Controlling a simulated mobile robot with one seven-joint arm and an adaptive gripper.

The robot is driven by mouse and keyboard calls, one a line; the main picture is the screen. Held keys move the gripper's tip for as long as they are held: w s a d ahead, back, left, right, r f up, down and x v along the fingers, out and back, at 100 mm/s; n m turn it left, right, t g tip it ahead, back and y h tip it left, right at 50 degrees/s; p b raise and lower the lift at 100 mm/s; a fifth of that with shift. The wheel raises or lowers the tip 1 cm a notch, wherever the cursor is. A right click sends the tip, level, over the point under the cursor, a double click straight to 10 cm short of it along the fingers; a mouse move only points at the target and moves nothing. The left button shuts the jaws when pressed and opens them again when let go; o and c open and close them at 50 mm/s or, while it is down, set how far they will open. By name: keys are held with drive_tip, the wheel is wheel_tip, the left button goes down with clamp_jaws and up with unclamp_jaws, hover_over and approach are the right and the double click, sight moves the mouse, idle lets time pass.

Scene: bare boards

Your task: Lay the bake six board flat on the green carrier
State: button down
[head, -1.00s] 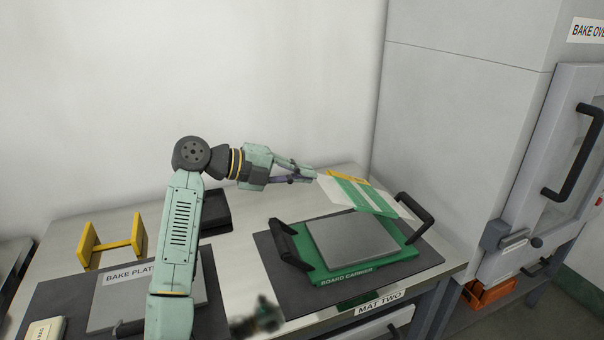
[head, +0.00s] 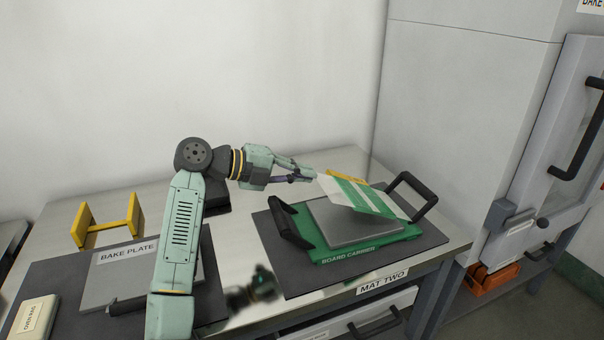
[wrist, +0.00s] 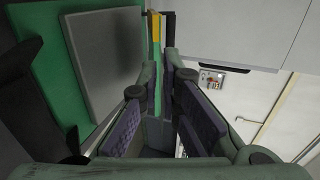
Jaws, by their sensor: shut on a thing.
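The board (head: 362,196), green and white with a yellow strip, is held tilted above the back right of the green carrier. My gripper (head: 312,176) is shut on its left end. In the wrist view the board (wrist: 157,85) shows edge-on between the fingers of my gripper (wrist: 165,95). The green carrier (head: 368,253), labelled BOARD CARRIER, lies on a dark mat and has a black handle at each side. A grey plate (head: 335,228) sits in it, partly hidden by the board. I cannot tell whether the board's lower edge touches the carrier.
A plate labelled BAKE PLATE (head: 105,275) lies on a dark mat at the left. A yellow stand (head: 108,228) is behind it. A small cream box (head: 36,315) is at the front left. The grey oven (head: 545,170) stands to the right.

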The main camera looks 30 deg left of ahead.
drive_tip(key=shift+f+b, duration=0.3)
drive_tip(key=shift+f, duration=0.05)
drive_tip(key=c, duration=1.7)
unclamp_jaws()
drive_tip(key=shift+f, duration=0.1)
drive_tip(key=shift+o, duration=0.2)
drive_tip(key=o, duration=1.6)
drive_tip(key=shift+o, duration=0.3)
drive_tip(key=shift+s+f, duration=0.1)
drive_tip(key=shift+f, duration=0.05)
